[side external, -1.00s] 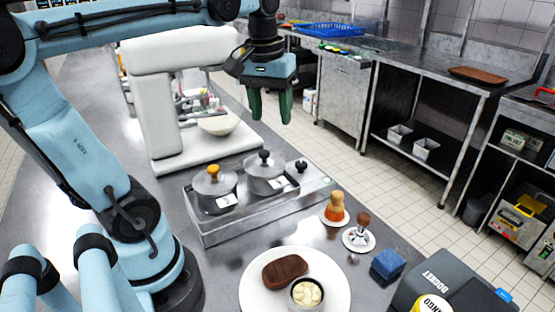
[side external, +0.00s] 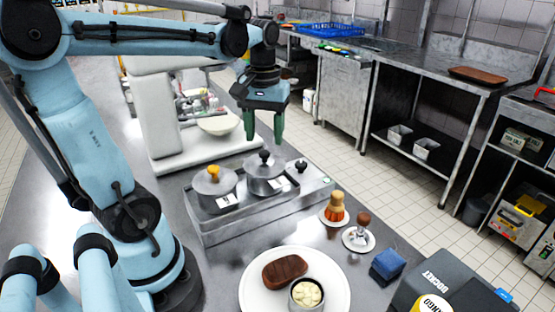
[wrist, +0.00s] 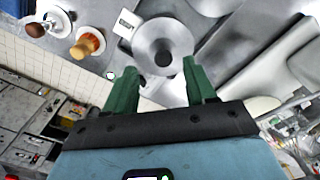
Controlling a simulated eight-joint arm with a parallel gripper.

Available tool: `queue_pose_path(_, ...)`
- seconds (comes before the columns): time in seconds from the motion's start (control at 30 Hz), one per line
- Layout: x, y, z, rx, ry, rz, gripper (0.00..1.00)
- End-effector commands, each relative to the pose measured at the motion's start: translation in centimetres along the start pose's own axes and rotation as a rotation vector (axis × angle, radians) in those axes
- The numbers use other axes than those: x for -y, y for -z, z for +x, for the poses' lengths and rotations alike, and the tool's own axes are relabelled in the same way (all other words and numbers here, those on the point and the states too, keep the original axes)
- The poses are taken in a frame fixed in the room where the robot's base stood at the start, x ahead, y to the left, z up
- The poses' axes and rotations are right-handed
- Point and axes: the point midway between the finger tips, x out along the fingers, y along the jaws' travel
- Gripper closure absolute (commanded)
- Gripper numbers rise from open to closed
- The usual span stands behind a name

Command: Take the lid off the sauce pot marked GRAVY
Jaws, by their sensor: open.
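Two grey lidded sauce pots sit in a metal warmer (side external: 215,232). The left pot (side external: 213,187) has a lid with a yellow knob. The right pot (side external: 264,174) has a lid with a black knob (side external: 264,156). Each has a white label on its front, too small to read, so I cannot tell which is GRAVY. My gripper (side external: 264,140) is open and empty, pointing down just above the black knob. In the wrist view, the black-knobbed lid (wrist: 163,42) lies between and beyond the open fingers (wrist: 158,64).
A white mixer (side external: 155,110) with a bowl stands behind the warmer. A small black knob (side external: 301,166) is on the warmer's right end. In front are two small tools on saucers, a blue cloth (side external: 387,264) and a white plate (side external: 258,297) with meat and a cup.

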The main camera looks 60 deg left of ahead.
Motion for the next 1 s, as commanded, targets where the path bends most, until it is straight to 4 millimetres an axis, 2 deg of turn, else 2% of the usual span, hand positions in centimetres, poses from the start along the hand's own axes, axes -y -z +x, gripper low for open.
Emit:
queue_pose_path(0.33, 0.4, 0.6, 3.9, -0.001, -0.001, 0.000, 0.45)
queue_pose_path(0.7, 0.4, 0.6, 4.5, -0.001, -0.001, 0.001, 0.46)
queue_pose_path(1.0, 0.4, 0.6, 4.5, -0.001, -0.001, 0.001, 0.92)
